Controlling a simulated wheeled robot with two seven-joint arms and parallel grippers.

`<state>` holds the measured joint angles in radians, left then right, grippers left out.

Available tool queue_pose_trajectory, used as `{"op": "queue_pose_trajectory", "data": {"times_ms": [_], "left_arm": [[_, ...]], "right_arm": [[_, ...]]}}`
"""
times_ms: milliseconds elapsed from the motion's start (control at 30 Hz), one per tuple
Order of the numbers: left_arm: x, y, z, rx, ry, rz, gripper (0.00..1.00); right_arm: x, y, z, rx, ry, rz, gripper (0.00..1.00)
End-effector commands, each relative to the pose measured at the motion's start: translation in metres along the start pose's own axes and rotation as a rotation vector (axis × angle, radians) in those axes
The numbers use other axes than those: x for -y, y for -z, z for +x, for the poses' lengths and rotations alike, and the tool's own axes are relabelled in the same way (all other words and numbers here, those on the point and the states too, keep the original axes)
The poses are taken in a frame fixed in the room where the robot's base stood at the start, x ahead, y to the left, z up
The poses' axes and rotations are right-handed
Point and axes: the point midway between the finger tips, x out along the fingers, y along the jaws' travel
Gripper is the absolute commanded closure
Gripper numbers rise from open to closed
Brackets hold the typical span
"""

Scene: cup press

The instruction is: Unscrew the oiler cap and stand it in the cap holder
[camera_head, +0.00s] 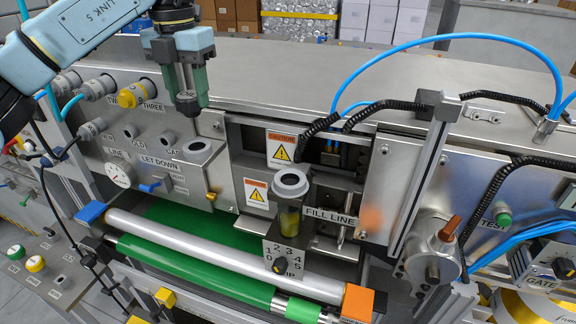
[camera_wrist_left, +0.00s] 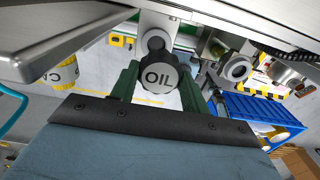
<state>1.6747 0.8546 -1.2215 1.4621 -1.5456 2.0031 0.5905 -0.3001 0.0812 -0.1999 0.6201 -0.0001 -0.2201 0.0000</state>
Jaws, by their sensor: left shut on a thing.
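My left gripper (camera_head: 187,98) is shut on the oiler cap, a dark round knob marked OIL (camera_wrist_left: 158,78), held between its green fingers. In the head view the cap (camera_head: 187,106) shows as a dark shape at the fingertips, partly hidden by them. The oiler (camera_head: 289,218) is a glass cup with yellowish oil and an open grey ring mouth, beside the FILL LINE label, right of and lower than the gripper. The likely cap holder, a small metal box with a round opening and a label like CAP (camera_head: 199,156), lies just below the gripper in the head view. My right gripper is not in view.
A silver roller (camera_head: 220,256) and a green roller run along the machine's front. A numbered dial plate (camera_head: 285,256) sits below the oiler. Knobs and a gauge (camera_head: 119,174) are on the left panel. The flat metal top (camera_head: 300,75) behind is mostly clear; blue hoses arch at right.

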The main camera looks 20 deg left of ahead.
Motion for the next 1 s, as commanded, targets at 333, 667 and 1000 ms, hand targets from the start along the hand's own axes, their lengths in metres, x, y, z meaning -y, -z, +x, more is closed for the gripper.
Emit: {"op": "queue_pose_trajectory", "data": {"times_ms": [333, 667, 1000], "left_arm": [[-0.008, -0.001, 0.000, 0.000, 0.000, 0.000, 0.83], [-0.008, -0.001, 0.005, -0.001, 0.000, 0.000, 0.83], [-0.008, -0.001, 0.033, 0.000, 0.000, -0.002, 0.83]], "right_arm": [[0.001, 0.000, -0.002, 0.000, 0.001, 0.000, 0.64], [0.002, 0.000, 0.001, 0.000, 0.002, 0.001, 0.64], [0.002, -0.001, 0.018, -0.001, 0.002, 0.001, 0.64]]}}
